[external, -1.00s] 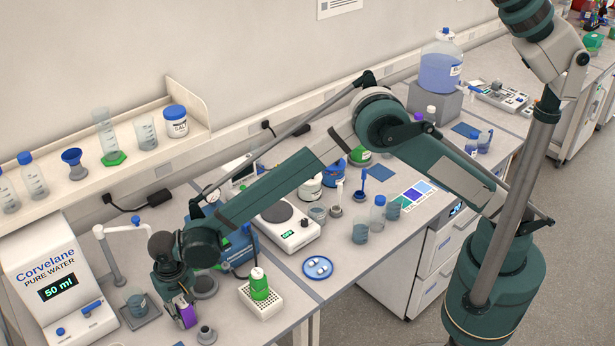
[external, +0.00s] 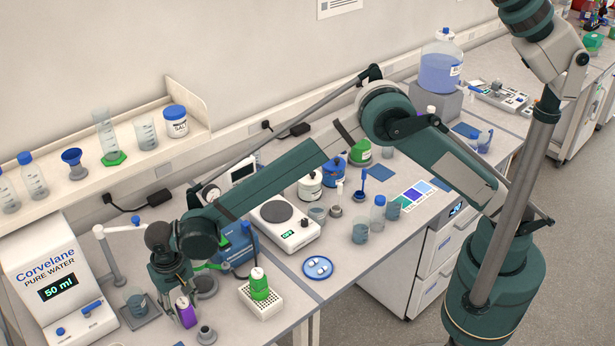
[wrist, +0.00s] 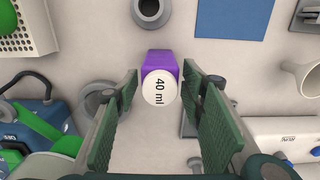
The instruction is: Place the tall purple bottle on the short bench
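A purple bottle (external: 187,318) with a white cap stands at the front of the left bench section. In the wrist view the bottle (wrist: 160,62) shows from above, with "40 ml" on its cap. My gripper (external: 175,300) points down at it. In the wrist view the fingers (wrist: 160,80) are apart, one on each side of the bottle, with narrow gaps visible. The bottle's lower part is hidden in the wrist view. Another white-capped bottle (external: 431,110) shows farther back, partly hidden by my arm. I cannot tell which bench section is the short one.
A blue dish (external: 318,268) and a hotplate (external: 285,228) are farther right.

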